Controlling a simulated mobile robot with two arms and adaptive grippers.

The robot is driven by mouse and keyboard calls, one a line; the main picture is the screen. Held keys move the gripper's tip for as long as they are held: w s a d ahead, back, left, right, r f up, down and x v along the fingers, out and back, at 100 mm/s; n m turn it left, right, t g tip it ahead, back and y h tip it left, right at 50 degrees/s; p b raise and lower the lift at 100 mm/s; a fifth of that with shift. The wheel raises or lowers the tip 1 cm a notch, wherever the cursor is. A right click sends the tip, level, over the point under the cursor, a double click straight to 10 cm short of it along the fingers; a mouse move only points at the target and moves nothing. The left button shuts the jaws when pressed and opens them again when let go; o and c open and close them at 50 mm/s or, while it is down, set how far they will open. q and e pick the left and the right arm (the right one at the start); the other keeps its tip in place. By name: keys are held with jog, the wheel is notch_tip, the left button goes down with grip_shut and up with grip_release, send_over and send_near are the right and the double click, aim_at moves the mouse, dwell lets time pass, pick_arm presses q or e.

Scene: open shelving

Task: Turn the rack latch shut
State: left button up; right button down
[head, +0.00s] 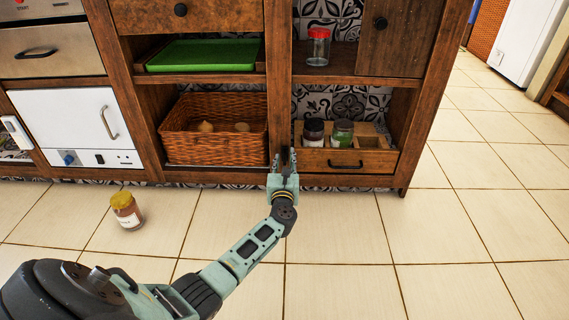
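My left gripper (284,160) reaches up from the floor side to the front of the wooden rack, at the lower end of its middle post (278,100). Its two fingers stand apart. A small dark upright piece (286,155) shows between the fingertips against the post; it may be the rack latch, but it is too small and too covered to be sure. I cannot tell whether the fingers touch it or how it is turned. My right gripper is not in view.
A wicker basket (215,140) and a wooden drawer box (347,160) with jars flank the gripper. A green tray (204,55) and a red-lidded jar (318,47) sit above. A yellow-lidded jar (127,210) stands on the floor. The tiled floor at right is clear.

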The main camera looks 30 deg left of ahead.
pick_arm(q)
jog(key=shift+c, duration=0.7)
grip_shut()
jog(key=shift+d+m, duration=0.1)
jog(key=shift+m, duration=0.3)
jog(key=m+p, duration=0.1)
jog(key=m, duration=0.3)
jog(key=m+p, duration=0.1)
jog(key=m, duration=0.3)
jog(key=d+m+p, duration=0.1)
jog(key=m, duration=0.3)
jog(key=shift+w+f+m+p, duration=0.25)
jog(key=shift+f+m+p, duration=0.1)
jog(key=shift+m, duration=0.05)
jog(key=shift+f+m+p, duration=0.15)
jog(key=shift+m+p, duration=0.05)
jog(key=shift+m, duration=0.9)
jog(key=shift+f+m+p, duration=0.1)
jog(key=shift+m+p, duration=0.1)
jog(key=shift+m, duration=0.9)
